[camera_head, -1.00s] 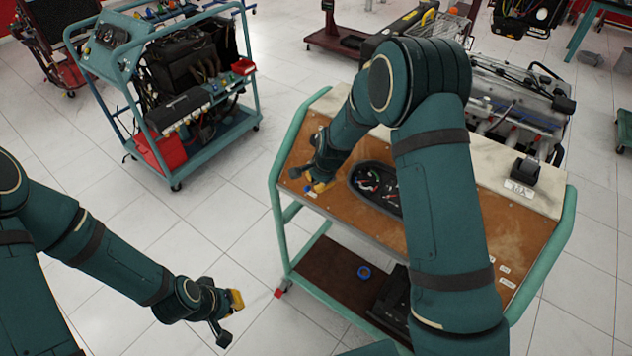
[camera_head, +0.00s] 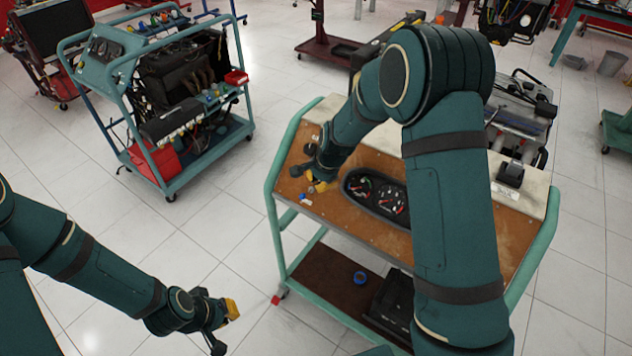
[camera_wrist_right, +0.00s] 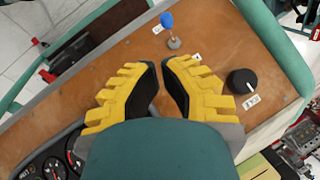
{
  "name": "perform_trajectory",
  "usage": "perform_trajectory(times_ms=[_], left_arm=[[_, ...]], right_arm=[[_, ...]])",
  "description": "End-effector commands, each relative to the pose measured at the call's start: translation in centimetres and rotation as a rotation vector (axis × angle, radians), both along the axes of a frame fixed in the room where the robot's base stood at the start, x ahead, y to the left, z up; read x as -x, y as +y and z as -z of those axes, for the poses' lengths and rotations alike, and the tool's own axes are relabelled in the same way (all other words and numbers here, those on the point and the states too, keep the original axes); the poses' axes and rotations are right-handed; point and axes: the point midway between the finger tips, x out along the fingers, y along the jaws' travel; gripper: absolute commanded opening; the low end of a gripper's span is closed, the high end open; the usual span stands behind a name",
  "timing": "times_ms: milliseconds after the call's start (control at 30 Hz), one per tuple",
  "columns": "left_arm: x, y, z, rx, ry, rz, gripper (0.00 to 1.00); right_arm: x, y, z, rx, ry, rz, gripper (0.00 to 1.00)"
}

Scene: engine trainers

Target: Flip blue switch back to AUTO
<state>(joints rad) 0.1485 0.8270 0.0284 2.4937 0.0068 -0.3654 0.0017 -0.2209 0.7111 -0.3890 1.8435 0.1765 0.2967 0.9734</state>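The blue switch (camera_wrist_right: 167,22) stands on the brown panel (camera_wrist_right: 110,75) in the right wrist view, a blue cap on a thin metal stem, with small white labels near its base. It also shows tiny in the head view (camera_head: 303,196). My right gripper (camera_wrist_right: 160,68) is over the panel, its yellow, black-padded fingers pointing toward the switch. A narrow empty gap shows between the fingertips, and the switch is beyond them, not between them. The label text is too small to read. My left gripper (camera_head: 224,326) hangs over the floor left of the cart; its finger gap is unclear.
A black knob (camera_wrist_right: 242,81) is right of the fingers. A gauge cluster (camera_head: 377,197) is set in the panel. The green-framed cart (camera_head: 277,225) has a lower shelf with a blue roll (camera_head: 360,278). A blue engine stand (camera_head: 171,187) stands left; floor between is free.

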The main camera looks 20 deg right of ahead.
Motion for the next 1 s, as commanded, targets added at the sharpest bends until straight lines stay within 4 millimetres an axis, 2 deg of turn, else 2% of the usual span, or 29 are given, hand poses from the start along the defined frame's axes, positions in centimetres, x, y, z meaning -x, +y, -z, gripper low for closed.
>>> perform_trajectory(times_ms=[200,400,1000], left_arm=[[0.0,0.0,-0.3,0.001,-0.001,0.000,0.00],[0.0,0.0,-0.5,0.001,-0.001,-0.001,0.00],[0.0,0.0,-0.6,0.001,-0.001,-0.001,0.00]], right_arm=[[2.8,1.2,-3.1,0.001,-0.001,0.000,0.00],[4.1,1.8,-4.5,0.001,-0.001,0.002,0.00],[4.4,1.9,-4.7,0.001,0.001,0.003,0.00]])
